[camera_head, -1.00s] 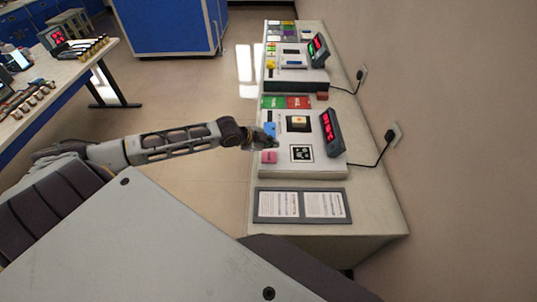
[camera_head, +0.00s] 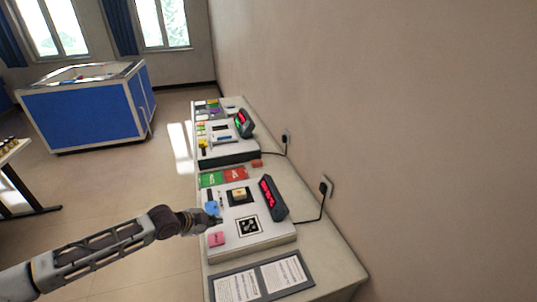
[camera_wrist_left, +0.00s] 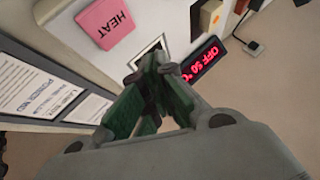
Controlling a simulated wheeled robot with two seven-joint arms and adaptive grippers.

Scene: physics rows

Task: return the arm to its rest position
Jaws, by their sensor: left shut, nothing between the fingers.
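My left gripper (camera_head: 214,221) reaches in from the left on my grey arm, over the near left edge of the white device (camera_head: 268,238) on the bench. In the left wrist view the green-padded fingers (camera_wrist_left: 160,80) are shut with nothing between them. They are beside a pink block marked HEAT (camera_wrist_left: 107,22), which shows in the head view (camera_head: 216,239) just below the gripper. A blue block (camera_head: 211,208) is right behind the fingertips. My right gripper is in neither view.
The bench (camera_head: 334,264) runs along the right wall. It bears green and red cards (camera_head: 222,177), a red-lit display (camera_head: 272,198), a second device (camera_head: 226,150) and a grey board with paper sheets (camera_head: 262,279). A blue cabinet (camera_head: 85,115) stands farther back.

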